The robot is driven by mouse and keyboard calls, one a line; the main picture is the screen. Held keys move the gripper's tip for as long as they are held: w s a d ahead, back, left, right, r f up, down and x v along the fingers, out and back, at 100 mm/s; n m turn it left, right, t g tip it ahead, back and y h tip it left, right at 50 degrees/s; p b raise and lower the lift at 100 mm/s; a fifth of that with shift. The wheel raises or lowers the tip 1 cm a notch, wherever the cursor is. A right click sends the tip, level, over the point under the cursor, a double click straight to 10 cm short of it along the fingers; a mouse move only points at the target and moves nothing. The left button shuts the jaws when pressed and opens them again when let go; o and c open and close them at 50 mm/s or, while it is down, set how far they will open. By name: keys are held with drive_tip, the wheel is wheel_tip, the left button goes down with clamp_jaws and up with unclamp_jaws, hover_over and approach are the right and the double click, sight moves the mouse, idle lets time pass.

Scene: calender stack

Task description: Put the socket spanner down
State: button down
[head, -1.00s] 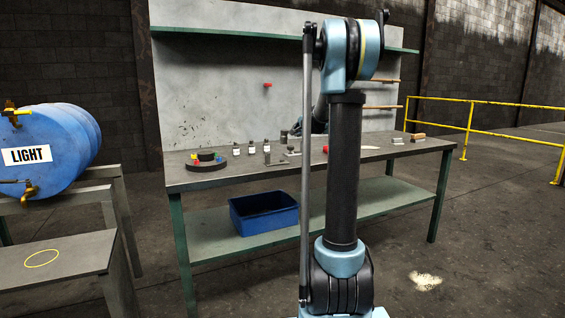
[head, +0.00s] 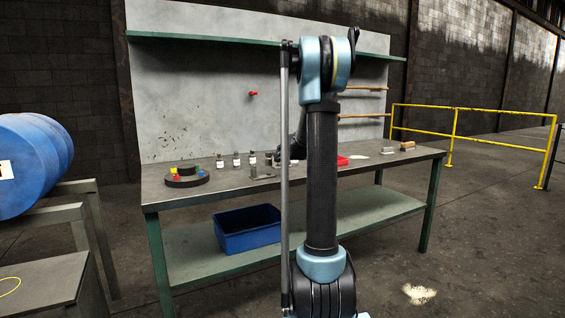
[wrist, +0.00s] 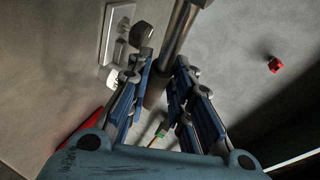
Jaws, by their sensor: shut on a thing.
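My gripper (wrist: 167,82) shows in the wrist view, its blue-padded fingers shut on a grey metal shaft (wrist: 181,32), which I take to be the socket spanner. The shaft slants from the top edge down between the fingers, with a darker lower part. Its far end is out of the wrist view, and I cannot tell whether it touches anything. In the head view my own arm hides the gripper and the spanner. The workbench (head: 165,203) stands behind the arm, its top carrying small items.
On the bench are a dark round tray (head: 190,182), several small bottles (head: 236,159), a red item (head: 342,161) and a wooden block (head: 407,146). A blue bin (head: 232,241) sits on the lower shelf. A blue barrel (head: 35,165) is at left, a yellow railing (head: 455,124) at right.

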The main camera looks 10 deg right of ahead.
drive_tip(key=shift+f, duration=1.85)
drive_tip(key=c, duration=1.4)
unclamp_jaws()
drive_tip(key=shift+f, duration=0.15)
drive_tip(key=shift+c, duration=0.2)
drive_tip(key=shift+s+r, duration=0.1)
drive_tip(key=shift+r, duration=0.1)
drive_tip(key=v, duration=1.1)
drive_tip(key=shift+s+r, duration=0.2)
drive_tip(key=shift+s, duration=0.15)
drive_tip(key=shift+s, duration=0.1)
